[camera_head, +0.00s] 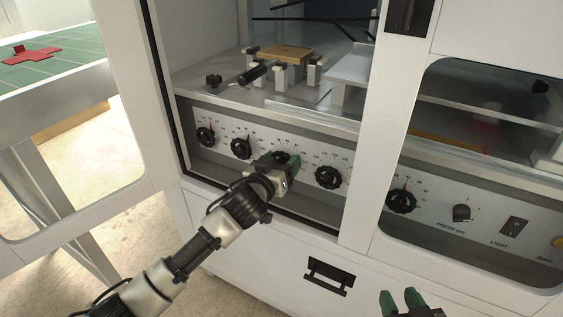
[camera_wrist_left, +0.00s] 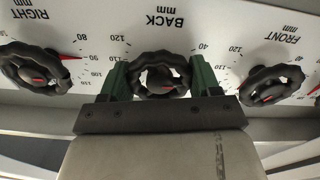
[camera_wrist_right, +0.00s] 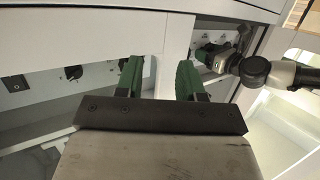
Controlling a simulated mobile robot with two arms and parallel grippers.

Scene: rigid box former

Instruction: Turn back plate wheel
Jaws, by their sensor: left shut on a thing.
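The back plate wheel (camera_wrist_left: 160,73) is a black scalloped hand wheel under the upside-down label BACK mm in the left wrist view. A red pointer shows near its hub. My left gripper (camera_wrist_left: 160,80) is shut on this wheel, with one green finger on each side of its rim. In the head view my left gripper (camera_head: 281,168) covers most of the wheel, the third from the left on the panel. My right gripper (camera_head: 402,302) is open and empty, low at the right and away from the panel. Its green fingers (camera_wrist_right: 160,78) show apart in the right wrist view.
The RIGHT wheel (camera_wrist_left: 36,68) and FRONT wheel (camera_wrist_left: 271,86) flank the held one closely. Further along the panel (camera_head: 222,128) are more wheels, a knob (camera_head: 462,212) and a light switch (camera_head: 514,228). A white door post (camera_head: 385,120) stands right of the left arm.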

